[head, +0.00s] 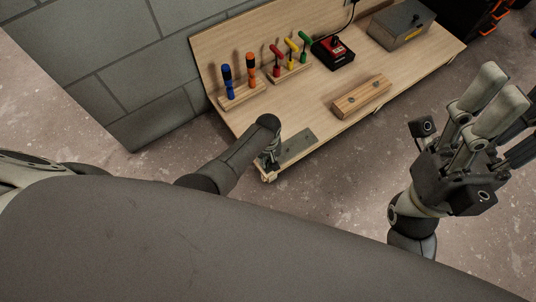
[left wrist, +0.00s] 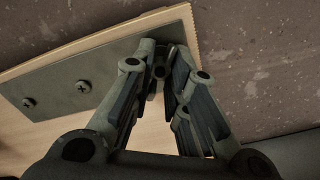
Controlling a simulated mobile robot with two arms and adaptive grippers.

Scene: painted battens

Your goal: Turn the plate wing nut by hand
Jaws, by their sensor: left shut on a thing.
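The dark metal plate (head: 299,143) lies on the near left corner of the wooden bench (head: 228,112). In the left wrist view the plate (left wrist: 120,62) shows two cross-head screws (left wrist: 83,87) on its left part. My left gripper (head: 270,162) reaches down at the plate's near left end. In the left wrist view its fingers (left wrist: 160,75) close together at the plate's right end. The wing nut is mostly hidden between the fingertips. My right gripper (head: 492,88) is raised at the right, away from the bench, with its fingers apart and empty.
A wooden block (head: 362,97) lies on the bench right of the plate. Behind stand screwdrivers (head: 227,82) in a rack, coloured-handled tools (head: 290,58) in another, a black and red device (head: 333,52) and a grey metal box (head: 400,24). The bench between them is clear.

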